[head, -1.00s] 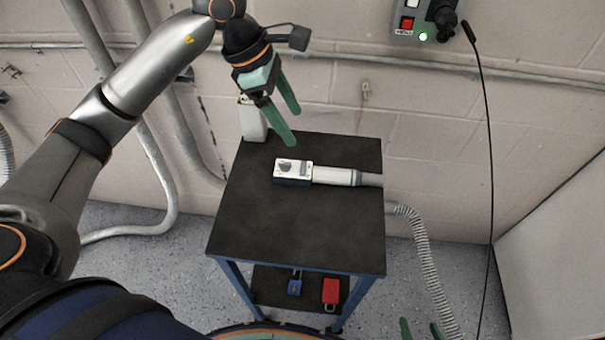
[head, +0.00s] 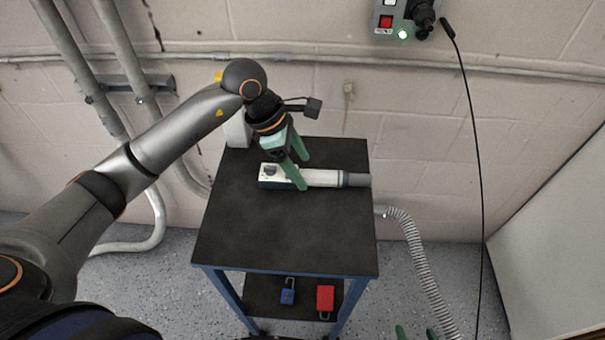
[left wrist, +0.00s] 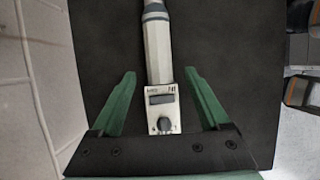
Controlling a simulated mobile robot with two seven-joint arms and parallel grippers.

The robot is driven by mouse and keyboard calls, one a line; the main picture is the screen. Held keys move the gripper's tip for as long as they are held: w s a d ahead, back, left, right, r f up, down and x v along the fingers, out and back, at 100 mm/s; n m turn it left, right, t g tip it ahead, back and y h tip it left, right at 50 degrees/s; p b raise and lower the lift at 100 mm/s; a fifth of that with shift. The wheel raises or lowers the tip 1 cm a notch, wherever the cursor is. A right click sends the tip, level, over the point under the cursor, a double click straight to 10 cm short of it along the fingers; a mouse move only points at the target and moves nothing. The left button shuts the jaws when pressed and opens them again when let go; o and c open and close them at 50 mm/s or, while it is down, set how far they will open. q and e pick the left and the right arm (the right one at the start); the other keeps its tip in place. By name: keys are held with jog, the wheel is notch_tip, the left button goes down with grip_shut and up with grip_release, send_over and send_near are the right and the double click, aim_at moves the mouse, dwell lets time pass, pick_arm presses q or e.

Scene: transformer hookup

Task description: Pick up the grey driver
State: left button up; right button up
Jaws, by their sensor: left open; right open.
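The grey driver (head: 324,178) lies on the black top of the cart (head: 235,225), its control box with dial to the left and its darker grey end to the right. In the left wrist view the driver (left wrist: 158,50) runs upward between my fingers, with its dial box nearest the palm. My left gripper (head: 304,174) is open, with one finger on each side of the driver and a gap on both sides. Whether the fingertips touch the cart top I cannot tell. My right gripper (head: 416,332) shows only its green fingertips at the bottom edge, apart and empty.
A white object (head: 238,130) stands at the cart's back left corner. A blue padlock (head: 288,292) and a red padlock (head: 325,298) are on the lower shelf. A wall panel (head: 398,20) has a hanging black cable. The front of the cart top is clear.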

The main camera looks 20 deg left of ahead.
pick_arm(q)
jog(key=shift+x, duration=1.25)
grip_shut()
jog(key=shift+w+r, duration=0.1)
